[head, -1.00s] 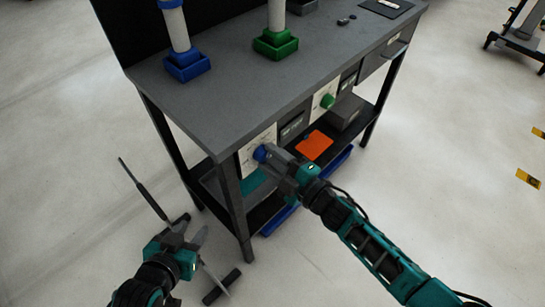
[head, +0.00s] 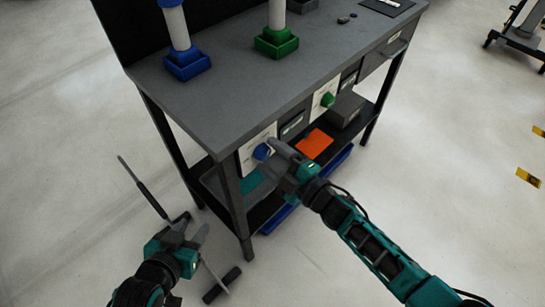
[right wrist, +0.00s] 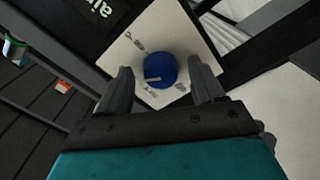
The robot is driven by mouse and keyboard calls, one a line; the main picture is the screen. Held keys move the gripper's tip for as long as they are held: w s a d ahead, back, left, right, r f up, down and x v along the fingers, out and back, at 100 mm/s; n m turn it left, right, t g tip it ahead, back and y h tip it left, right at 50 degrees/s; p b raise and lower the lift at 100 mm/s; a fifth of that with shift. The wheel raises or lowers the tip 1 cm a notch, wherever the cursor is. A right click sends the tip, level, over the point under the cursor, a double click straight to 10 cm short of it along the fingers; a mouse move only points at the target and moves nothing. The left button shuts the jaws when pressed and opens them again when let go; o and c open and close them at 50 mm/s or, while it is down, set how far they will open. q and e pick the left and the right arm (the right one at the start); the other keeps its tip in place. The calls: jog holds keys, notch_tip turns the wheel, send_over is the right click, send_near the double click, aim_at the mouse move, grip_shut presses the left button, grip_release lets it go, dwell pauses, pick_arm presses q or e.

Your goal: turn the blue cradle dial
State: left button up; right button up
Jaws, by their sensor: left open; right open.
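The blue cradle dial (head: 262,152) is a round knob on a white plate (head: 246,150) under the bench top at its left end. It also shows in the right wrist view (right wrist: 160,64), with a pale pointer mark on its face and printed labels around it. My right gripper (head: 272,158) is open at the dial. In the right wrist view its two fingers (right wrist: 163,85) stand on either side of the dial with gaps, apart from it. My left gripper (head: 200,232) is open and empty, low at the left, away from the bench.
A green dial (head: 327,100) sits on another white plate further right. The grey bench (head: 235,100) carries a blue cradle (head: 187,66) and a green cradle (head: 276,44), each with a white roll. An orange sheet (head: 314,144) lies on the lower shelf. A bench leg (head: 234,215) stands left of the dial.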

jog(key=v, duration=1.3)
jog(key=shift+p, duration=0.45)
jog(key=shift+r, duration=0.1)
jog(key=s+d+f+m+g+h, duration=0.1)
jog(key=s+d+m+h, duration=0.2)
jog(key=m, duration=0.6)
jog(key=s+d+f+m+g+h+p, duration=0.1)
jog(key=s+d+f+m+h, duration=0.1)
jog(key=d+m+h, duration=0.3)
jog(key=s+m+h, duration=0.1)
jog(key=m+h, duration=0.1)
jog(key=m, duration=0.2)
jog(key=shift+s+h, duration=0.3)
jog(key=shift+h, duration=0.1)
